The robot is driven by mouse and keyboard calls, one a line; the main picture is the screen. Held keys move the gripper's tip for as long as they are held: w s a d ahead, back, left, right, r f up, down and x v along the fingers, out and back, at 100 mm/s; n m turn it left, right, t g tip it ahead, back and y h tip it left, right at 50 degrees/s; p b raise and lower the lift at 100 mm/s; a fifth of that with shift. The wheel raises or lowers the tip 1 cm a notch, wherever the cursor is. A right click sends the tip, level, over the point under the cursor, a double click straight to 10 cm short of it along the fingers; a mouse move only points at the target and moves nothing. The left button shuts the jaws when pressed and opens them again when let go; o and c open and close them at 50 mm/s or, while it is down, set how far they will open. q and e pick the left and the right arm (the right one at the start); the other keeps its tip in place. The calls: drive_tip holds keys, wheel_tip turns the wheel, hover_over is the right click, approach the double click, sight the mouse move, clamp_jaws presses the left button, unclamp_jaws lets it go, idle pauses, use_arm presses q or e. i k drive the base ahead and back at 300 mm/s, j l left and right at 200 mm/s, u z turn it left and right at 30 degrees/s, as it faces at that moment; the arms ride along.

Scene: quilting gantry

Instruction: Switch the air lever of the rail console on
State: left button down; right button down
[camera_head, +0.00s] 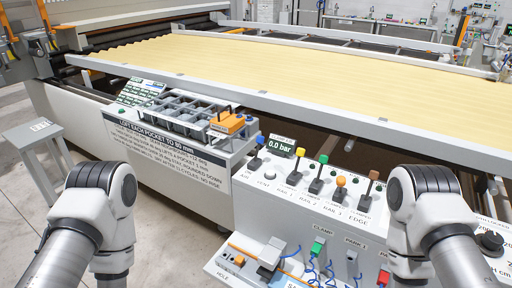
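The rail console (268,202) is a white panel at the centre, with a row of levers along its top. The air lever is the blue-knobbed lever (259,140) at the left end, above a label that seems to read "LINE AIR". Its stem stands nearly upright, leaning slightly away; I cannot tell its setting from this alone.
Right of the air lever stand a vent button (270,176), a yellow lever (298,152), a green lever (323,160), an orange lever (340,182) and another lever (373,176). A sorting tray (180,116) lies left. A yellow quilt bed (270,65) fills the back.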

sight(260, 139)
drive_tip(key=i+j+z, duration=0.65)
drive_tip(key=i+j, duration=0.3)
drive_tip(key=i+j+z, duration=0.35)
drive_tip(key=j, duration=0.3)
